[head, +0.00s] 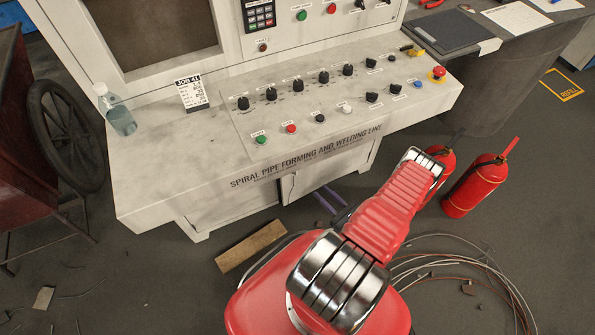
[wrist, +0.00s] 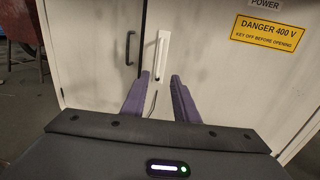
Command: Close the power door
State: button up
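The power door (wrist: 205,70) is a pale panel on the right of the wrist view, with a "POWER" label and a yellow "DANGER 400 V" sign (wrist: 269,33). Its upright white handle (wrist: 161,55) is near its left edge. A dark gap runs along that edge, and the door looks slightly ajar. My gripper (wrist: 160,78) has two purple fingers, spread apart and empty. They point at the door just below the handle; I cannot tell whether they touch it. In the head view, the fingers (head: 327,200) show low beside the cabinet front, partly hidden by my red arm.
A neighbouring door (wrist: 93,50) with a black handle (wrist: 130,47) is at the left. A wooden plank (head: 251,246), loose cables (head: 470,262) and red extinguishers (head: 475,184) are on the floor. The console (head: 165,150) overhangs the cabinet. A dark wheel (head: 65,135) stands at the left.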

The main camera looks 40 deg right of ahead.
jog(key=shift+w+a, duration=0.1)
jog(key=w, duration=1.3)
jog(key=shift+w, duration=0.4)
jog(key=shift+c, duration=0.4)
grip_shut()
dwell(1.0)
